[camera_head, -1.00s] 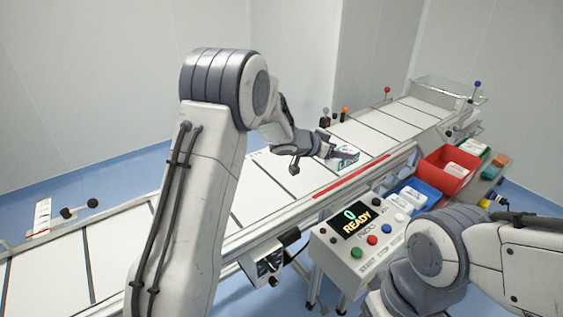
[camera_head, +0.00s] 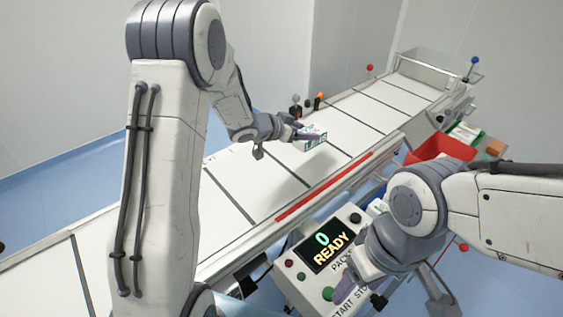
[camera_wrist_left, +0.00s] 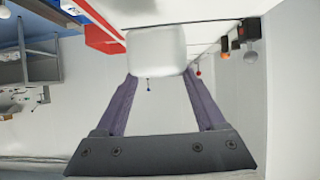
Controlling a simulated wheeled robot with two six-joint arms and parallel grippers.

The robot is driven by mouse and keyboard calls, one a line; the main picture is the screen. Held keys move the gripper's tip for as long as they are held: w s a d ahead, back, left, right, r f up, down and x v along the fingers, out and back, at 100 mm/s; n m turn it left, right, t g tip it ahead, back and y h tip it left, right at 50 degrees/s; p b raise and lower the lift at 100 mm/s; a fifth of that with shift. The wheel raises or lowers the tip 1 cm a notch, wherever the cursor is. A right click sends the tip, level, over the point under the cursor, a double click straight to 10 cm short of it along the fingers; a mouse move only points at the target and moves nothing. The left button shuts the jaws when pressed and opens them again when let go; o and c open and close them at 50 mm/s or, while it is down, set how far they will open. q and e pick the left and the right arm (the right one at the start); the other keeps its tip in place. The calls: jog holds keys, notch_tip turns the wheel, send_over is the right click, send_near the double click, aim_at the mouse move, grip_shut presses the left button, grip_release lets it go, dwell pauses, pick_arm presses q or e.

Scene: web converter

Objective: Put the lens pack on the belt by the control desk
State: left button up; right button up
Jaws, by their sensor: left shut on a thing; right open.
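In the left wrist view the pack (camera_wrist_left: 157,50) is a pale block between the fingertips (camera_wrist_left: 157,72). The control desk (camera_head: 290,284) stands at the belt's near side, its display reading 0 READY (camera_head: 328,247). My right gripper (camera_head: 352,280) is open over the desk's right part, close to the green button (camera_head: 328,294); its fingers are partly hidden.
A red strip (camera_head: 325,187) runs along the belt's near edge. Small knobs (camera_head: 319,97) stand at the far edge. The belt around the pack is clear.

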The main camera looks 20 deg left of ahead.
aim_at(297, 147)
pick_arm(q)
jog(key=s+a+f, duration=0.2)
jog(key=s, duration=0.1)
jog(key=s+a+f, duration=0.1)
jog(key=shift+s, duration=0.15)
jog(key=shift+s+f, duration=0.15)
jog(key=shift+f, duration=1.9)
jog(key=shift+f, duration=0.1)
